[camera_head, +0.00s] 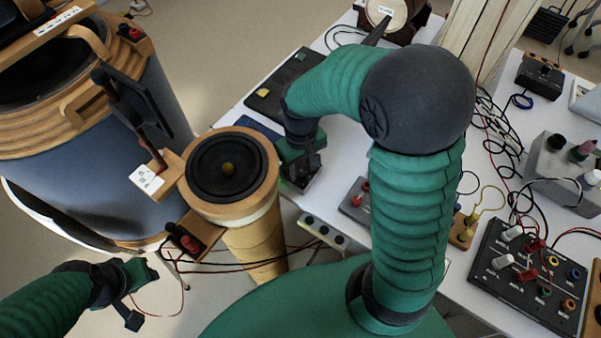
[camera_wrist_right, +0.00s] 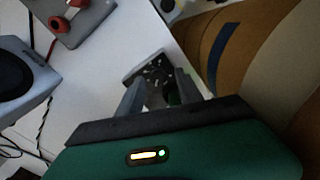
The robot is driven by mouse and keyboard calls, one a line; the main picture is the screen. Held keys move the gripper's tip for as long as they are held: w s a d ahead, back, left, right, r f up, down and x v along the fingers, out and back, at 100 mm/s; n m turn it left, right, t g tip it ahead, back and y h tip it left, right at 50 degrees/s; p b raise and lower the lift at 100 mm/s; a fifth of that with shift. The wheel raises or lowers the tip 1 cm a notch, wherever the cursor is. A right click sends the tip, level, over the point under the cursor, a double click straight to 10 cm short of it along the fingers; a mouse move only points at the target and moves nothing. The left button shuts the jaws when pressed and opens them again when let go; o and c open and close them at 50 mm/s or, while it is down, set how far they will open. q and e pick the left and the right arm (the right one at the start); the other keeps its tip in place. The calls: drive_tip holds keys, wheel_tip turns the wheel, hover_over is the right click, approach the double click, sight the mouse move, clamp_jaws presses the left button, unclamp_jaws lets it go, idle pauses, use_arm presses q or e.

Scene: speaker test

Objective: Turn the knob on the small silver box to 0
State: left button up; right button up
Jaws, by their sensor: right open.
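A small grey box with a dark dial face and pale marks (camera_wrist_right: 148,70) sits on the white table edge in the right wrist view. Its face shows between the fingertips of my right gripper (camera_wrist_right: 158,82). The fingers stand apart around the dial area; the knob is dark and partly hidden, and I cannot read its setting or tell whether a finger touches it. In the head view my right gripper (camera_head: 304,160) points down at the table's left edge, over the box, which is mostly hidden. My left gripper (camera_head: 132,292) hangs at lower left, away from the table.
A round speaker on a tan cylinder (camera_head: 262,228) stands close left of my right gripper. A large blue drum (camera_head: 90,190) is further left. A black panel with knobs (camera_head: 520,275), a grey box with several plugs (camera_head: 560,172) and loose cables crowd the table's right.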

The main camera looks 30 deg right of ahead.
wheel_tip(320, 180, down, 2)
drive_tip(key=shift+d, duration=0.1)
use_arm(q)
drive_tip(key=shift+d+f, duration=0.2)
drive_tip(key=shift+d, duration=0.15)
use_arm(e)
drive_tip(key=shift+d, duration=0.25)
use_arm(q)
drive_tip(key=shift+a, duration=0.15)
use_arm(e)
drive_tip(key=shift+a, duration=0.15)
clamp_jaws()
use_arm(q)
drive_tip(key=shift+r, duration=0.15)
use_arm(e)
drive_tip(key=shift+r+n+p, duration=0.2)
drive_tip(key=shift+n+p, duration=1)
drive_tip(key=n+p, duration=0.8)
drive_tip(key=shift+n, duration=0.4)
use_arm(q)
drive_tip(key=w+p+v, duration=0.3)
drive_tip(key=v, duration=1)
drive_tip(key=shift+r, duration=0.35)
use_arm(e)
drive_tip(key=shift+w+f+n, duration=0.1)
drive_tip(key=shift+f+n, duration=0.05)
drive_tip(key=shift+n, duration=1.75)
